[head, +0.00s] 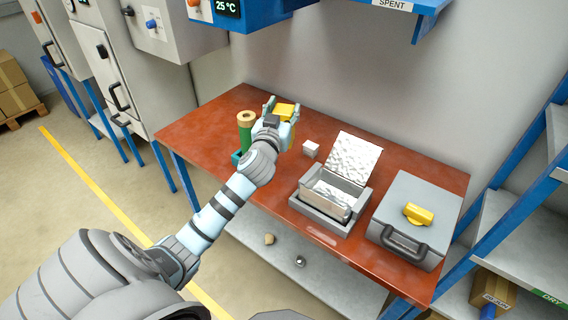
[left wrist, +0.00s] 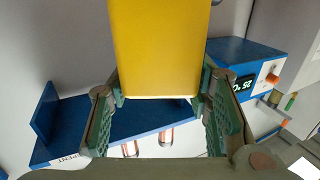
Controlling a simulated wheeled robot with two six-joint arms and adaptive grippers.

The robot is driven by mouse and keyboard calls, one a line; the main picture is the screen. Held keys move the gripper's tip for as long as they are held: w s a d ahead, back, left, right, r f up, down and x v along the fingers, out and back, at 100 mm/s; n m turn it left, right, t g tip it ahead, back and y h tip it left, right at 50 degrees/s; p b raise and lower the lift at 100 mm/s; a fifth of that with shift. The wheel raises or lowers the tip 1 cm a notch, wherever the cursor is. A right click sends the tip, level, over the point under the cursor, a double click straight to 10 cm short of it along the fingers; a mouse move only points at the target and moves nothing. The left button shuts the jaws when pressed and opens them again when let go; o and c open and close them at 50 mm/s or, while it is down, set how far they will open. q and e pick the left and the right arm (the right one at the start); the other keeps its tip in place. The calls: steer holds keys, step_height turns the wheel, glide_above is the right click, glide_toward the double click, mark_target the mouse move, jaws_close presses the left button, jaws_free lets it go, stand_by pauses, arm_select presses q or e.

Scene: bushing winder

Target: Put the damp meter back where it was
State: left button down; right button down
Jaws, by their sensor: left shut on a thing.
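The damp meter, a yellow block (head: 285,111), is between the fingers of my left gripper (head: 281,106) above the back left part of the red-brown table. In the left wrist view the yellow block (left wrist: 160,45) fills the top middle, with the green-padded fingers of the left gripper (left wrist: 160,97) on either side of its near end. The gripper is shut on it. The gripper and wrist hide part of the meter in the head view. My right gripper is not in view.
A blue shelf (head: 392,22) overhangs the back.

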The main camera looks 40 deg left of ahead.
arm_select(q)
step_height(320, 180, down, 16)
steer(key=b, duration=0.5)
steer(key=shift+b, duration=0.3)
steer(key=c, duration=0.8)
jaws_free()
steer(key=shift+c, duration=0.2)
steer(key=shift+s, duration=0.15)
steer(key=v, duration=1.2)
steer(key=shift+b, duration=0.35)
